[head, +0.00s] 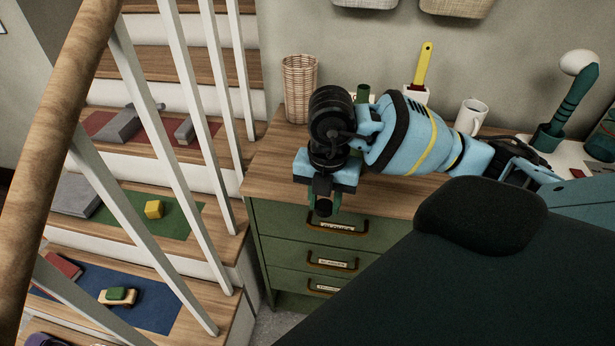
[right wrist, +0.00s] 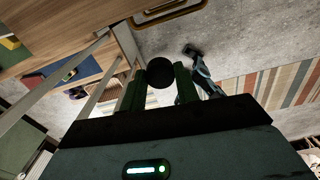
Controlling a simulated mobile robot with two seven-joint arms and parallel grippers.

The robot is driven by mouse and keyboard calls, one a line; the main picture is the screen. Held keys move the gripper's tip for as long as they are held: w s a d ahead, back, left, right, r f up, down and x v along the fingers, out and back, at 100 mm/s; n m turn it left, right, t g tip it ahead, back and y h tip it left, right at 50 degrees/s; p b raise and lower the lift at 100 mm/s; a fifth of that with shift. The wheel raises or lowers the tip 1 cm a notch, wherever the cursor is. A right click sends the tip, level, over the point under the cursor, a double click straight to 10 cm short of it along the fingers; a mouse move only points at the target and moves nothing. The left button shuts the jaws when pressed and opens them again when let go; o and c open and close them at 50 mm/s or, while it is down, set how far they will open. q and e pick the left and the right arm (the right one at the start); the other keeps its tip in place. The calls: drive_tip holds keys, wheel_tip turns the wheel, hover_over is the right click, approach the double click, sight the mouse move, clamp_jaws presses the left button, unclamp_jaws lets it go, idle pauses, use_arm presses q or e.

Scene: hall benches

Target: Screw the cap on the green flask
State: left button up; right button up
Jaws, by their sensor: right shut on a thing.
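My right gripper (head: 323,204) is in front of the dresser's front edge, above the drawer fronts. It is shut on a small dark round thing, which looks like the cap (right wrist: 160,72) and sits between the two green fingers in the right wrist view. A green upright thing, perhaps the green flask (head: 362,93), stands on the dresser top behind my right arm. Only its upper part shows; my arm hides the rest. The gripper and cap are apart from it, nearer to me. My left gripper is in neither view.
The wooden dresser top (head: 262,165) is clear at its left. A wicker basket (head: 299,88), a yellow-handled tool (head: 422,66), a white mug (head: 471,116) and a brush in a green holder (head: 574,95) stand along the back. Stair railings (head: 150,110) rise at left.

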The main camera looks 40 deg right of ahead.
drive_tip(key=n, duration=0.2)
drive_tip(key=a+n, duration=0.1)
drive_tip(key=n, duration=0.3)
drive_tip(key=shift+s+a, duration=0.1)
drive_tip(key=shift+a, duration=0.15)
drive_tip(key=s+a+m, duration=0.1)
drive_tip(key=a+m, duration=0.2)
drive_tip(key=m, duration=1.2)
drive_tip(key=s+a+m, duration=0.1)
drive_tip(key=a+m, duration=0.3)
drive_tip(key=m, duration=1.2)
drive_tip(key=shift+s+a+r, duration=0.3)
drive_tip(key=shift+r, duration=0.05)
drive_tip(key=shift+s, duration=0.15)
